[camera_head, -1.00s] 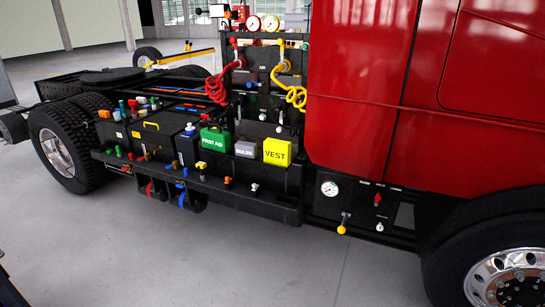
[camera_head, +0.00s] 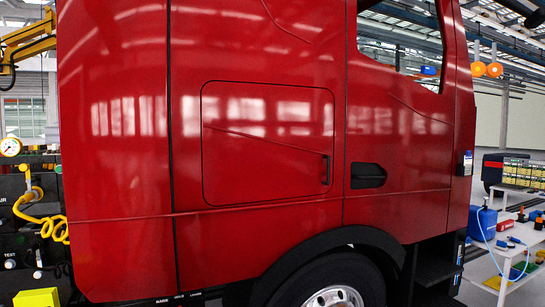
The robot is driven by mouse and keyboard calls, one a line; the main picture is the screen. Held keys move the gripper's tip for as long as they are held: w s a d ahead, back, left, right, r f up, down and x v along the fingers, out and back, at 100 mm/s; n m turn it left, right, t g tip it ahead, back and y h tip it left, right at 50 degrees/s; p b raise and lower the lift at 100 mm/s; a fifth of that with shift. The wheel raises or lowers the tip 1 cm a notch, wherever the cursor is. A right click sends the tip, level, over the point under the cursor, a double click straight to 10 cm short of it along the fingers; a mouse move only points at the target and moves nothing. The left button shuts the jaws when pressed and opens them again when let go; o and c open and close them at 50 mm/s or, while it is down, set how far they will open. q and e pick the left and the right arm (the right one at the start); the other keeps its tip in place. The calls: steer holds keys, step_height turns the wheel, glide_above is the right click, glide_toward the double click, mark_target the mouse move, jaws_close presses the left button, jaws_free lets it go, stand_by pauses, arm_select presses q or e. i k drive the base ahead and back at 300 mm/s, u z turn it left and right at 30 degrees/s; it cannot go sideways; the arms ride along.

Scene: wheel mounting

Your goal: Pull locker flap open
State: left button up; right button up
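The locker flap (camera_head: 262,165) is a rounded rectangular red panel in the side of the red truck cab. It sits flush in its outline and looks closed. A small dark upright handle (camera_head: 326,170) is at its right edge. Neither of my grippers shows in the head view, so I cannot see where they are relative to the flap.
A dark recessed door handle (camera_head: 368,175) lies right of the flap. The front wheel (camera_head: 335,295) and its black arch (camera_head: 350,238) are below. A yellow coiled hose (camera_head: 50,228) hangs at the left. A white bench (camera_head: 500,262) with tools stands at the right.

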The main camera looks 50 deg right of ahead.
mark_target(260, 142)
steer(key=z, duration=1.5)
steer(key=i, duration=1.05)
steer(key=u, duration=0.2)
